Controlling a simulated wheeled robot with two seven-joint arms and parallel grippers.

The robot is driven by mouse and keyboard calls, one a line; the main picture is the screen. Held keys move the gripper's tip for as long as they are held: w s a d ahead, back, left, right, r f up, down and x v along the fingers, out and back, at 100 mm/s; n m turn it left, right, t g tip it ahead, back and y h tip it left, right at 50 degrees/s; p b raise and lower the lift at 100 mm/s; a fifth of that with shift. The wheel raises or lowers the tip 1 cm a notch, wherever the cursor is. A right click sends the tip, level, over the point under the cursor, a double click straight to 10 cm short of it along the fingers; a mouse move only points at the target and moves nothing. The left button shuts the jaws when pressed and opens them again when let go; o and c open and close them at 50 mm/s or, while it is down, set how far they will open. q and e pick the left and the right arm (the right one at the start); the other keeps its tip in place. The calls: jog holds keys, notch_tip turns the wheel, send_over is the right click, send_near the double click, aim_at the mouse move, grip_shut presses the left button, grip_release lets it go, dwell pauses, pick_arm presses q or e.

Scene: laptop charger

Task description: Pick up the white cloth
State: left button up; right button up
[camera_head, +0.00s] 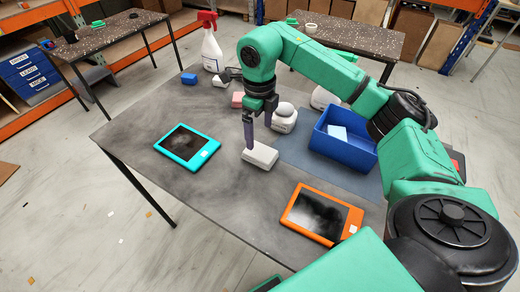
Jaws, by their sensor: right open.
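The white cloth (260,156) appears as a thick, folded white block lying flat on the dark table, between the teal tablet and the orange tablet. My right gripper (259,137) points down over it with its fingers apart. One fingertip comes down at the cloth's upper left edge, and the other ends just behind the cloth. I cannot tell whether either finger touches it. My left gripper is not in view.
A teal-framed tablet (187,146) lies left and an orange-framed one (321,214) lies front right, both with smudged screens. A blue bin (341,150) holding a pale block stands right. Behind are a spray bottle (211,50), a pink block (238,99) and a round-topped white object (284,118).

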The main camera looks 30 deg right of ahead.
notch_tip(320, 180, down, 3)
jog(key=shift+w+d+p, duration=0.1)
jog(key=shift+p, duration=0.25)
notch_tip(320, 180, down, 5)
jog(key=shift+w+f+p, duration=0.1)
jog(key=shift+f+p, duration=0.1)
jog(key=shift+p, duration=1.05)
jog(key=shift+f, duration=0.1)
jog(key=c, duration=1.2)
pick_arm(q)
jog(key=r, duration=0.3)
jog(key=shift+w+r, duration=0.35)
pick_arm(e)
jog(key=shift+o, duration=0.2)
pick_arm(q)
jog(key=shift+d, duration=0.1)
pick_arm(e)
jog(key=shift+w+r, duration=0.1)
jog(key=shift+r, duration=0.25)
notch_tip(320, 180, up, 12)
jog(key=b, duration=0.4)
pick_arm(q)
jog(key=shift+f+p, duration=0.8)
jog(key=shift+p, duration=0.3)
pick_arm(e)
notch_tip(320, 180, up, 7)
send_over(259, 151)
jog(key=shift+r, duration=0.2)
